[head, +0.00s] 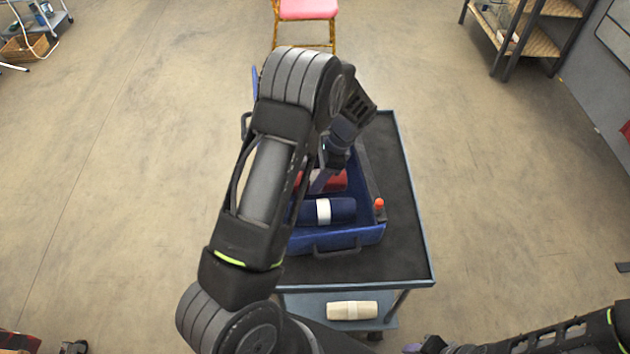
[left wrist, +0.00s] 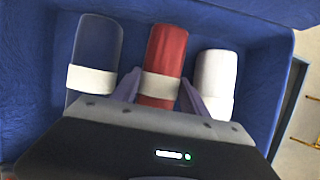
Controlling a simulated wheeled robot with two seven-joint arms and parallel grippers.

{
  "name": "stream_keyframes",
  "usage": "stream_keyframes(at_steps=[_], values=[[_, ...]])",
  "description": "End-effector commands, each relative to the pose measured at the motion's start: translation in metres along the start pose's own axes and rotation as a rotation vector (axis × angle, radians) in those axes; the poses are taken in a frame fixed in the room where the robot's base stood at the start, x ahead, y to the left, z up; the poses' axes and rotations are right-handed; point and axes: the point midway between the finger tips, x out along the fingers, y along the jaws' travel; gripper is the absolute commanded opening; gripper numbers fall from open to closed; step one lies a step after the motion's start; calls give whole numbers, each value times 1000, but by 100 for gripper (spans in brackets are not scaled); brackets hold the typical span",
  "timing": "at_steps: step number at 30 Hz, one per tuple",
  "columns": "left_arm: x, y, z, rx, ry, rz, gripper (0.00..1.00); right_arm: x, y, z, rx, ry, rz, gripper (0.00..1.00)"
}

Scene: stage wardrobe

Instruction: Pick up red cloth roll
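The red cloth roll (left wrist: 163,65) with a cream band lies in the blue case, between a dark blue roll (left wrist: 98,60) and a white roll (left wrist: 215,80). In the head view the red roll (head: 337,180) shows only partly past my arm. My left gripper (left wrist: 160,85) is open over it, with one finger on each side near its band. In the head view the left gripper (head: 322,180) reaches down into the case. My right gripper (head: 424,347) is at the bottom edge, cut off, so its opening cannot be told.
The blue case (head: 368,234) stands on a dark cart top (head: 408,260), with an orange-red knob (head: 379,203) beside it. A cream roll (head: 352,310) lies on the cart's lower shelf. A chair (head: 306,10) stands behind.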

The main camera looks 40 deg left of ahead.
Motion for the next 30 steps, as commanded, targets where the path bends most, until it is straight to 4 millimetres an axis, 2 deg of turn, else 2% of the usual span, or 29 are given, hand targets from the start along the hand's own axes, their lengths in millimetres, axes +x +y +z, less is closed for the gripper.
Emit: stream_keyframes(at_steps=[2,16,25,30], values=[[0,0,0,0,0,0,44,0,0,0,0,0,0,36],[0,0,0,0,0,0,7,0,0,0,0,0,0,36],[-2,0,0,0,0,-1,7,0,0,0,0,0,0,36],[-9,0,4,-1,0,0,7,1,0,0,0,0,0,36]])
